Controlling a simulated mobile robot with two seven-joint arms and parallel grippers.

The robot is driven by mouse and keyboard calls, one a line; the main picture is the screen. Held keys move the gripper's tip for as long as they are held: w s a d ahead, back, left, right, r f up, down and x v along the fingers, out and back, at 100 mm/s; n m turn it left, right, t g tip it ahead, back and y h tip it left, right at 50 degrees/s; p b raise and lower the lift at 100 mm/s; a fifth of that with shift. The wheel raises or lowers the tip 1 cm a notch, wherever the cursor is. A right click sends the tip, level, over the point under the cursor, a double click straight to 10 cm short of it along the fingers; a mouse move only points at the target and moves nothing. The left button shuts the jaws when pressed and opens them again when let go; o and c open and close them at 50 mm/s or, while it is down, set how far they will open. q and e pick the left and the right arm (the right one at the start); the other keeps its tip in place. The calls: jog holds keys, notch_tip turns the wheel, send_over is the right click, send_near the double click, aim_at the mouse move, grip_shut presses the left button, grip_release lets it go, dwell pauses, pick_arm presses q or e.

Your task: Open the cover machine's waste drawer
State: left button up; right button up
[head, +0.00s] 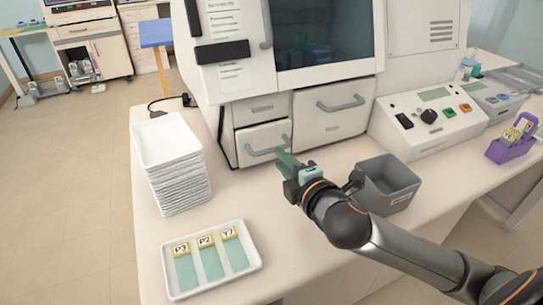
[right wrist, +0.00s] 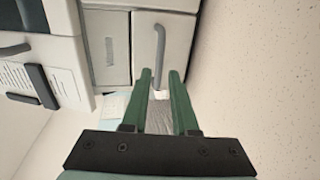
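The cover machine (head: 243,80) stands on the bench with its drawers shut. The lower left drawer (head: 250,137) has a grey bar handle (head: 268,151); no label on it can be read. My right gripper (head: 287,162) is just in front of this drawer, near the right end of the handle. In the right wrist view my gripper's green fingers (right wrist: 161,85) are apart, with nothing gripped. The lower end of the handle (right wrist: 160,50) shows near and between the fingertips; whether they touch it, I cannot tell. My left gripper is not in view.
A smaller drawer (head: 262,107) is above and a wide drawer (head: 328,122) to the right. A grey bin (head: 402,180) stands close to my right wrist. A stack of white trays (head: 178,175) and a slide tray (head: 255,264) are left. Bench between them is clear.

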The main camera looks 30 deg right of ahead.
aim_at(272, 150)
jog(key=shift+x, duration=3.15)
grip_shut()
